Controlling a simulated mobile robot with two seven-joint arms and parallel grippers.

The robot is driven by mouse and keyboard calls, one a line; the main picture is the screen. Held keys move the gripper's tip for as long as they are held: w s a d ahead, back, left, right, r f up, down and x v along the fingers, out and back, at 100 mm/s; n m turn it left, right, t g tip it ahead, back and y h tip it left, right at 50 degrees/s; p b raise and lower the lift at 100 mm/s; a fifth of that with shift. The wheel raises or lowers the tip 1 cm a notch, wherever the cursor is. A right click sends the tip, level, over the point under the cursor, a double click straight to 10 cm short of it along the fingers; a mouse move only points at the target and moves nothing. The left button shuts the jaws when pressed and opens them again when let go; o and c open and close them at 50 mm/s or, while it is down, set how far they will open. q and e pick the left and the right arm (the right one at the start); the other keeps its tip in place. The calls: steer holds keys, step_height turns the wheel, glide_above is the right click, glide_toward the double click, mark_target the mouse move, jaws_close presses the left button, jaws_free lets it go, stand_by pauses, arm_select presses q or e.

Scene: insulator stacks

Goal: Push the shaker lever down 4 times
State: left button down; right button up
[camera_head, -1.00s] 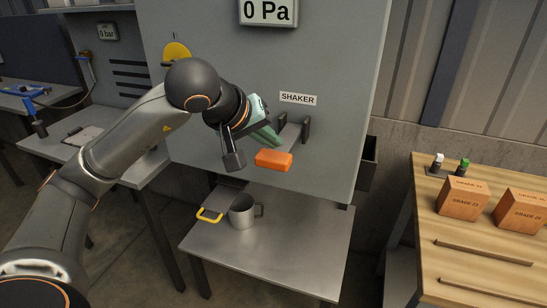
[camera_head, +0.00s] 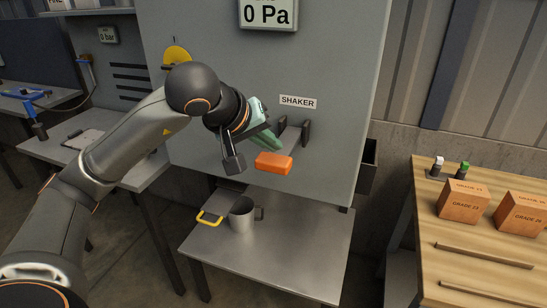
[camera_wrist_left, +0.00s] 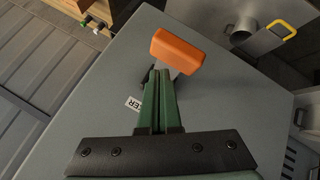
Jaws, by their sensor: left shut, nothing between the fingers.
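The shaker lever has an orange handle (camera_head: 274,163) on a grey arm that comes out of a bracket on the grey panel, below the SHAKER label (camera_head: 298,101). The lever slopes down and outward. My left gripper (camera_head: 277,145) has green fingers pressed together, with nothing between them. Its fingertips are just above and behind the orange handle, near the lever's arm. In the left wrist view the orange handle (camera_wrist_left: 176,50) lies just beyond the closed fingertips (camera_wrist_left: 160,72). I cannot tell whether they touch the lever. My right gripper is not in view.
Below the lever, a metal table (camera_head: 280,255) holds a grey mug (camera_head: 241,215) near a yellow handle (camera_head: 209,217). A display (camera_head: 267,12) above reads 0 Pa. A wooden table (camera_head: 470,255) at right holds orange boxes (camera_head: 463,201).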

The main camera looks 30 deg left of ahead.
mark_target(269, 169)
arm_select(q)
steer(key=shift+f, duration=0.1)
stand_by(0.7)
steer(key=shift+f+b, duration=0.35)
steer(key=shift+b, duration=0.1)
steer(key=shift+s+f+b, duration=0.1)
steer(key=shift+f+b, duration=2.35)
steer(key=shift+f, duration=0.35)
stand_by(1.9)
steer(key=shift+r, duration=0.1)
stand_by(0.4)
steer(key=shift+r+p, duration=2.6)
steer(key=shift+r, duration=0.5)
